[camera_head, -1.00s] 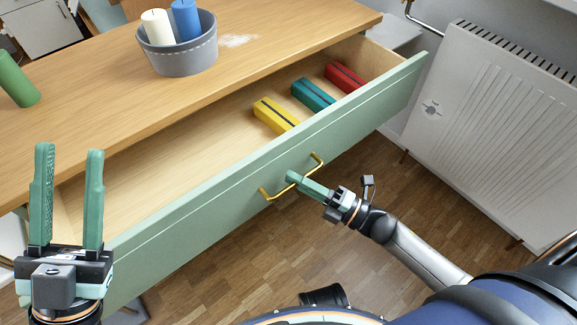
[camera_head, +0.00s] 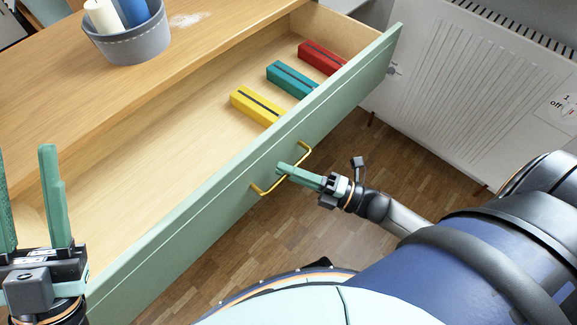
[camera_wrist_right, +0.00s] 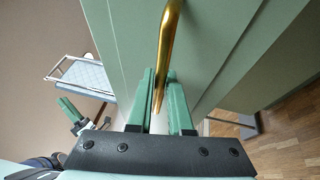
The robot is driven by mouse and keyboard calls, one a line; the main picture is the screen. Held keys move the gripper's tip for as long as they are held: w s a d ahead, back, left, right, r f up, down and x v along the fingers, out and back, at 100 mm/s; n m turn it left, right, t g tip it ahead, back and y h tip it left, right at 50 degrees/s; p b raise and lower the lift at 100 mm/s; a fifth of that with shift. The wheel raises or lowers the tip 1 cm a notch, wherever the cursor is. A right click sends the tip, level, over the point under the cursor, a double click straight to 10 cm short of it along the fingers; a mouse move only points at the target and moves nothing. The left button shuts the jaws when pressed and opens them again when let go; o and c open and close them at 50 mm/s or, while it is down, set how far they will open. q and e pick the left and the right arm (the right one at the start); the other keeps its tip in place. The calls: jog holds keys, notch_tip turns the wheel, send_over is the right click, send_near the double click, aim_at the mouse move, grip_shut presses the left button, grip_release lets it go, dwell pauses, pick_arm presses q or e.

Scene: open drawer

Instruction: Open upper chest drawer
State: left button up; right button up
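The upper drawer of the wooden chest has a pale green front (camera_head: 215,205) and stands well pulled out, its wooden inside showing. A gold bar handle (camera_head: 267,190) is on the front. My right gripper (camera_head: 284,170) is at the middle of this handle. In the right wrist view its green fingers (camera_wrist_right: 163,100) lie on either side of the gold handle (camera_wrist_right: 168,40), with little gap, and seem shut on it. My left gripper (camera_head: 30,195) is at the left edge of the head view, fingers apart and empty, partly cut off.
Yellow (camera_head: 256,106), teal (camera_head: 291,76) and red (camera_head: 321,57) boxes lie in the drawer. A grey bucket (camera_head: 128,42) with a white and a blue cylinder stands on the chest top. A white radiator (camera_head: 460,90) stands at right. Wooden floor shows before the drawer.

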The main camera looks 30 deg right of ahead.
jog(key=o, duration=0.4)
jog(key=shift+c, duration=0.2)
jog(key=shift+s, duration=0.1)
pick_arm(q)
jog(key=shift+w+f+n+y+p, duration=0.4)
jog(key=shift+w+f+n+y, duration=0.15)
jog(key=shift+y, duration=0.25)
pick_arm(e)
jog(key=v, duration=1.2)
jog(key=shift+d, duration=0.15)
pick_arm(q)
jog(key=shift+r+h, duration=0.2)
jog(key=shift+h, duration=0.1)
pick_arm(e)
jog(key=shift+s, duration=0.1)
